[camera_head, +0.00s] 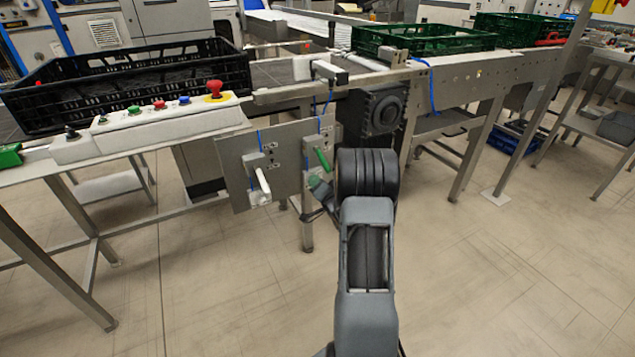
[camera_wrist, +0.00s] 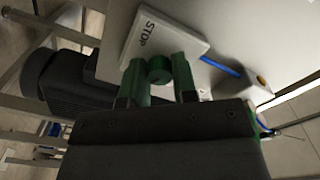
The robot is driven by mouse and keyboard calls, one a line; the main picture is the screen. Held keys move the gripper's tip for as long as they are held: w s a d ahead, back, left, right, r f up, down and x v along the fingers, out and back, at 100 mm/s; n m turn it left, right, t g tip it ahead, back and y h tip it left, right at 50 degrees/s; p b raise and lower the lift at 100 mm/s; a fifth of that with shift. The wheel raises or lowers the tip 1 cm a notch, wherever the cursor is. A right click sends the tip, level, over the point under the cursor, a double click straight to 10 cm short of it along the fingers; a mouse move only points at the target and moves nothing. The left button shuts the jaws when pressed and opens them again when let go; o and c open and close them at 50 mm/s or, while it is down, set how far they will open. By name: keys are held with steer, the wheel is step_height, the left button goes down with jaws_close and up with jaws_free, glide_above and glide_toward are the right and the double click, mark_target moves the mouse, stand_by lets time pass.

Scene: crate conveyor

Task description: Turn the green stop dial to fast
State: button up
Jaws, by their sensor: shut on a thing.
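The green stop dial (camera_head: 322,160) is a lever-like handle on the right part of a grey metal panel (camera_head: 232,172) under the conveyor. In the wrist view a white plate marked STOP (camera_wrist: 165,35) sits behind the green dial (camera_wrist: 159,70). My gripper (camera_wrist: 159,82) is shut on the green dial, with one green-looking finger on each side of it. In the head view my gripper (camera_head: 318,184) is beside the dial's lower end, partly hidden by my wrist. The dial's markings are too small to read, so its setting cannot be told.
A white-handled dial (camera_head: 263,185) is on the same panel to the left. A black crate (camera_head: 125,92) is on the left conveyor behind a button box (camera_head: 150,122). A dark motor (camera_head: 375,112) hangs right of the panel. A green crate (camera_head: 420,42) is further back. Floor in front is clear.

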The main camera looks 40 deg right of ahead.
steer(key=shift+m, duration=0.6)
steer(key=o, duration=0.9)
steer(key=shift+s, duration=0.1)
steer(key=s+p, duration=0.1)
steer(key=s, duration=0.3)
steer(key=s+a, duration=0.1)
steer(key=s, duration=0.4)
steer(key=s+p, duration=0.1)
steer(key=s, duration=0.3)
steer(key=shift+s+a+p, duration=0.3)
steer(key=shift+a, duration=0.1)
